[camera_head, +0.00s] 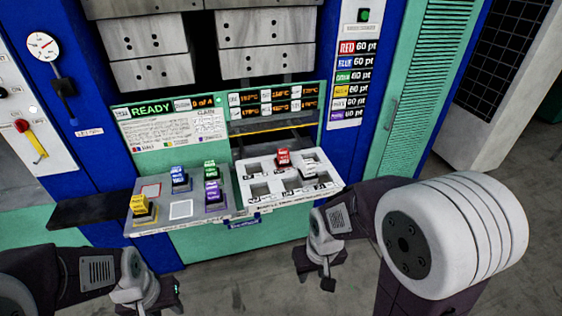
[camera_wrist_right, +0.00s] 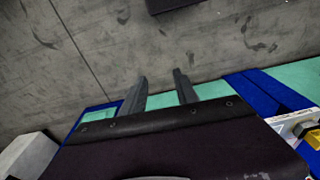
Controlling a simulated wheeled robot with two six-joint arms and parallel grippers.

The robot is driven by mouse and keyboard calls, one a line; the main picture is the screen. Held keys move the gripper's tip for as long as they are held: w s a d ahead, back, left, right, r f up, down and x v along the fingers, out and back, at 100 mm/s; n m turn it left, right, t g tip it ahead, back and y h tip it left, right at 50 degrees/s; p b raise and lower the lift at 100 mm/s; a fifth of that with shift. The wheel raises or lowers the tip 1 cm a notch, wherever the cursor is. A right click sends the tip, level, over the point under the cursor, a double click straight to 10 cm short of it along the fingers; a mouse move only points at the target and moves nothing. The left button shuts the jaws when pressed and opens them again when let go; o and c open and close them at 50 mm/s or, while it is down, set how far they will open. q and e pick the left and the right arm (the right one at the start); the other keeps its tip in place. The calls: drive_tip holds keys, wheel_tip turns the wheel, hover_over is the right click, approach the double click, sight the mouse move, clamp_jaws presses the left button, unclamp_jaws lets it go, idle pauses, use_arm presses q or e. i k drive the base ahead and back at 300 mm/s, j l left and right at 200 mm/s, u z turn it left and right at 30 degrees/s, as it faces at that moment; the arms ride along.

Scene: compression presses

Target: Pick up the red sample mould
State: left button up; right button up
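The red sample mould (camera_head: 283,157) is a small block upright at the back of the white slotted tray (camera_head: 335,181), in the back middle position. My right gripper (camera_head: 328,278) hangs low in front of the press, below and right of the tray, apart from the mould. In the right wrist view its two fingers (camera_wrist_right: 160,80) are spread with only floor between them; the red mould is not in that view. My left gripper (camera_head: 168,296) is low at the bottom left, away from the tray; its fingers are too small and dark to judge.
A grey board (camera_head: 155,190) left of the tray holds a yellow mould (camera_head: 139,205), a blue mould (camera_head: 179,176), a green mould (camera_head: 210,170) and a purple mould (camera_head: 213,191). Press plates (camera_head: 265,62) hang above and behind. Open floor lies in front.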

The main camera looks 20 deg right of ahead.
sight(282, 160)
drive_tip(key=i+l+u, duration=0.4)
drive_tip(key=i+l, duration=0.15)
drive_tip(key=i+l+u, duration=0.25)
drive_tip(key=l, duration=0.2)
drive_tip(key=i+l+u, duration=0.2)
drive_tip(key=l, duration=0.2)
drive_tip(key=i+l+u, duration=0.2)
drive_tip(key=l, duration=0.2)
drive_tip(key=k, duration=0.05)
